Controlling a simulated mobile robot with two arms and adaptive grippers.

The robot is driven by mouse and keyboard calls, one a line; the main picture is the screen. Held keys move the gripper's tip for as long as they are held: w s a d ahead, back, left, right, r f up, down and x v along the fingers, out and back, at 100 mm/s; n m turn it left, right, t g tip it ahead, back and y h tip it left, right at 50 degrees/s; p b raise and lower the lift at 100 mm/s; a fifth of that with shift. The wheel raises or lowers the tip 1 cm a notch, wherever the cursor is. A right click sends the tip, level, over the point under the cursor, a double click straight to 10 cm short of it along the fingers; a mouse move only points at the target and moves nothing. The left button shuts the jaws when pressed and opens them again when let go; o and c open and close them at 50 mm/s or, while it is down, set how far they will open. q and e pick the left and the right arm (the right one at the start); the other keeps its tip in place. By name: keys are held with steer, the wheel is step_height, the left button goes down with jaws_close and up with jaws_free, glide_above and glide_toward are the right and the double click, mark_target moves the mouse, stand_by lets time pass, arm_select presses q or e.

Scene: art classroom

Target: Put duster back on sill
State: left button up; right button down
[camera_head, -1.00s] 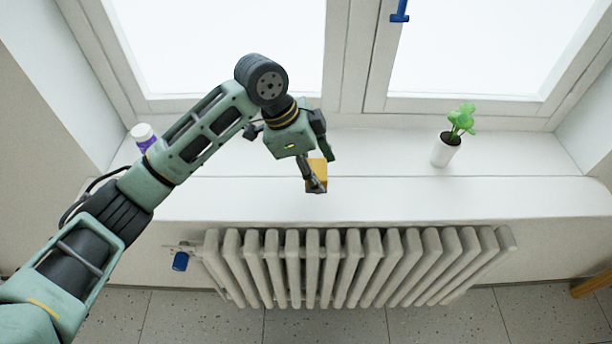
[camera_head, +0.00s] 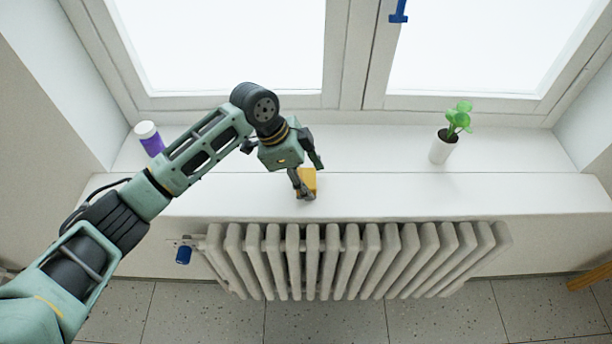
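The duster, a small yellow-orange block (camera_head: 308,180), is in the head view over the front part of the white window sill (camera_head: 420,195). My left gripper (camera_head: 309,176) reaches down from the left with its dark fingers around the block and is shut on it. The fingers hide part of the block. I cannot tell whether its underside touches the sill. My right gripper is not in view.
A purple bottle with a white cap (camera_head: 149,139) stands on the sill at the left, close to my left arm. A plant in a white pot (camera_head: 441,150) stands at the right. The sill between block and plant is clear. A radiator (camera_head: 355,262) is below.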

arm_select(q)
steer(key=o, duration=0.3)
steer(key=shift+o, duration=0.2)
steer(key=shift+r, duration=0.15)
steer(key=b+v, duration=0.2)
steer(key=v, duration=1)
